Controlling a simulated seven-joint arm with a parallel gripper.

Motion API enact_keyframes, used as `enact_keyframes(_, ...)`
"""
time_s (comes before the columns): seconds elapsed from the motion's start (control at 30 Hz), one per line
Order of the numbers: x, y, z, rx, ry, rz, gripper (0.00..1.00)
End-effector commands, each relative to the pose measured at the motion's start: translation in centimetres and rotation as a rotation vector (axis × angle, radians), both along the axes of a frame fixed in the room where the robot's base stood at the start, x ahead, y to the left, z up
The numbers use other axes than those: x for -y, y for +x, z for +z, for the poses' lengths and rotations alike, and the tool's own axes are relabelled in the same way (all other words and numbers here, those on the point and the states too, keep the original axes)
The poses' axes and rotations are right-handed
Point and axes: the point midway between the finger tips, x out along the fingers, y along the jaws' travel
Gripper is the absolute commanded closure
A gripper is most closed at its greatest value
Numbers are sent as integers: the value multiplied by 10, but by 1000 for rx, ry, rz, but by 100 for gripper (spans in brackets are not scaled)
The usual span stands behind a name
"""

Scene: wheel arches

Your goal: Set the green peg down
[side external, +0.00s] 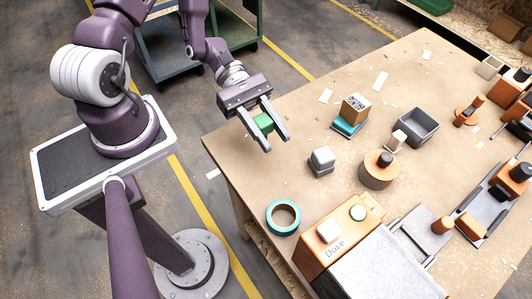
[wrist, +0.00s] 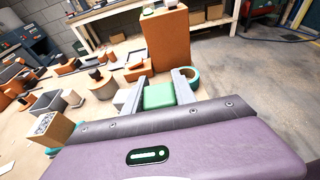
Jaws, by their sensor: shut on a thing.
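The green peg (side external: 263,123) is between the two fingers of my gripper (side external: 267,130), which is shut on it. In the side external view my gripper is over the left edge area of the wooden table (side external: 258,168). The peg also shows in the wrist view (wrist: 159,96), its green top face between the grey fingers (wrist: 158,98). The peg's lower part is hidden, and I cannot tell its exact height above the table.
A grey-white block (side external: 322,158) stands nearest on the table, with a teal tape ring (side external: 271,222) in front. A wooden cube on a teal base (side external: 350,122), a grey bin (side external: 416,127) and a round orange piece (side external: 377,172) stand further right. Bare tabletop lies around the gripper.

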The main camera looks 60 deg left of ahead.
Motion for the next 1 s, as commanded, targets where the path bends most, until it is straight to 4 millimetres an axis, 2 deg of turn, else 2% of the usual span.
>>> enact_keyframes(0.1, 1, -2, -25, -3, -2, -1, 100)
enact_keyframes(0.33, 1, -1, -66, -2, -1, -2, 100)
enact_keyframes(0.7, 0, -1, -73, 0, 0, -1, 100)
enact_keyframes(0.73, 0, -1, -74, 0, 0, -1, 66)
enact_keyframes(0.8, 0, -1, -73, 0, 1, -1, 52)
enact_keyframes(0.83, 0, -1, -73, 0, 1, -1, 46)
enact_keyframes(1.0, 0, -1, -73, 0, 1, -1, 46)
